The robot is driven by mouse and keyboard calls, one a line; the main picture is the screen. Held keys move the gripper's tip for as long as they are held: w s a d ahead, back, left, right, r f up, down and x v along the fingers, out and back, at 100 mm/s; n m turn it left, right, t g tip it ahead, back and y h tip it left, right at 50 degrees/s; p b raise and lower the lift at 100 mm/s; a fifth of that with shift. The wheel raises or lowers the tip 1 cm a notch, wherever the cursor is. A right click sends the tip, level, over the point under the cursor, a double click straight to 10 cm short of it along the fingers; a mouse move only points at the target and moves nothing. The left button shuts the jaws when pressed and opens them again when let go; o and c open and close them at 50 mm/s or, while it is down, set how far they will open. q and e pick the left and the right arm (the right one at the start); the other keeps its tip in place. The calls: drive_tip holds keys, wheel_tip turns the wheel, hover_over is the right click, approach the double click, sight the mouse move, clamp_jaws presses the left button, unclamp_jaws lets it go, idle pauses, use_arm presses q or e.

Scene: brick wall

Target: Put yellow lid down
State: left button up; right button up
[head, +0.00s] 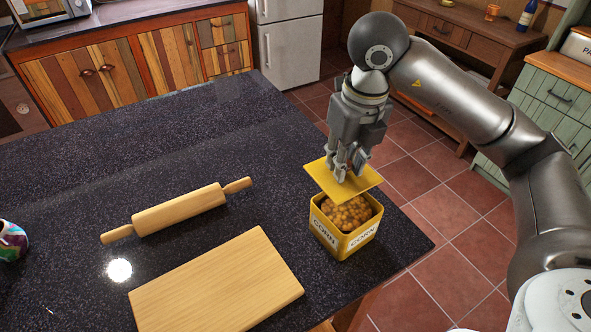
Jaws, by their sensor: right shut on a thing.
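A flat square yellow lid (322,182) is held by my right gripper (347,172), which points down and is shut on the lid's upper side. The lid is a little above and behind the open yellow corn box (345,243), and roughly level. The box reads "CORN" on its sides and is full of round golden corn pieces (347,212). It stands near the right edge of the dark counter (230,130). The lid covers part of the box's back rim from this view. My left gripper does not show.
A wooden rolling pin (180,210) and a wooden cutting board (215,285) lie left of the box. A colourful mug (12,240) stands at the far left. The counter is clear behind the rolling pin. Tiled floor (440,220) lies beyond its right edge.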

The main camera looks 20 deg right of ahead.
drive_tip(key=w+f+p, duration=0.1)
drive_tip(key=w+f, duration=0.2)
drive_tip(key=w, duration=0.1)
drive_tip(key=w+d+f+p, duration=0.1)
drive_tip(key=w+f, duration=0.2)
drive_tip(key=w, duration=0.1)
drive_tip(key=w+d+f+p, duration=0.1)
drive_tip(key=w+f, duration=0.2)
drive_tip(key=w, duration=0.2)
drive_tip(key=shift+d, duration=0.25)
drive_tip(key=shift+w+d+f+p, duration=0.1)
drive_tip(key=shift+w+f+p, duration=0.25)
drive_tip(key=shift+f, duration=0.1)
wheel_tip(320, 180, down, 3)
drive_tip(key=shift+r+p, duration=0.1)
drive_tip(key=shift+p, duration=0.85)
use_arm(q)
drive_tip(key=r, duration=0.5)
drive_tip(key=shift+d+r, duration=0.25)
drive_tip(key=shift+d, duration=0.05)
use_arm(e)
drive_tip(key=shift+f, duration=0.2)
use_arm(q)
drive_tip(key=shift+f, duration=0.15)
use_arm(e)
drive_tip(key=shift+f, duration=0.15)
